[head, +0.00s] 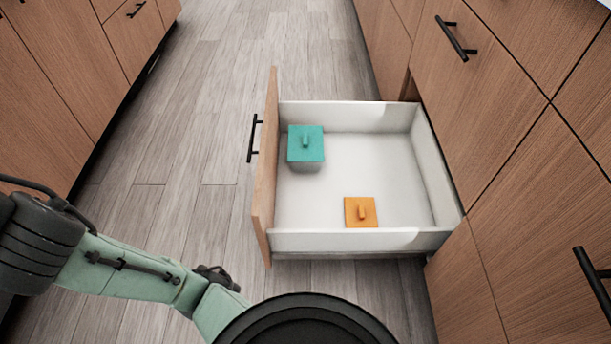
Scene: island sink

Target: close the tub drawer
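The tub drawer (345,238) is pulled out from the wooden cabinet at the right. It has white inner walls and a wooden front panel (267,170) facing left. A black bar handle (253,138) is on the outside of that panel. Inside the drawer, a tub with a teal lid (306,143) stands near the back left corner. A tub with an orange lid (361,212) is near the front wall. My arm comes in from the lower left. My gripper is not visible in the head view.
The cabinet face (470,75) with more black handles runs along the right. Another wooden cabinet (50,90) stands at the left. The wood floor (205,120) between them is clear left of the drawer.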

